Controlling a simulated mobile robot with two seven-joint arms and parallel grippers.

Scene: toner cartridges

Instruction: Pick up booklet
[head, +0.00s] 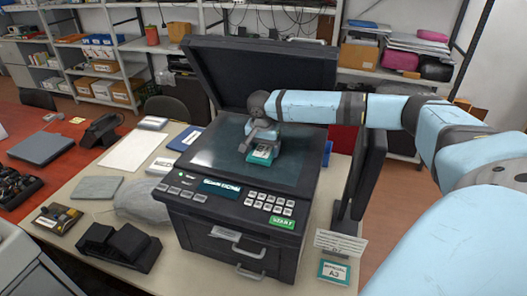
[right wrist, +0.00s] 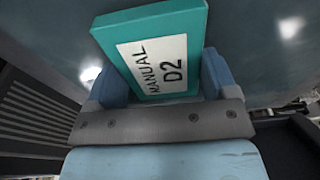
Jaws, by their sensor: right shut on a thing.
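A teal booklet (head: 262,153) with a white label is on or just above the dark glass of the copier (head: 230,158). In the right wrist view the booklet (right wrist: 158,55) reads "MANUAL D2". My right gripper (head: 262,143) is over the glass, with its arm coming in from the right. In the right wrist view its two blue fingers (right wrist: 160,85) sit either side of the booklet, and it is shut on it. I cannot tell if the booklet touches the glass. My left gripper is not in view.
The copier's lid (head: 262,75) stands open behind the glass. A monitor (head: 362,178) is right of the copier. Another teal booklet marked A3 (head: 334,271) lies at the table's front right. A stapler-like black device (head: 118,247) and papers lie to the left. Shelves stand behind.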

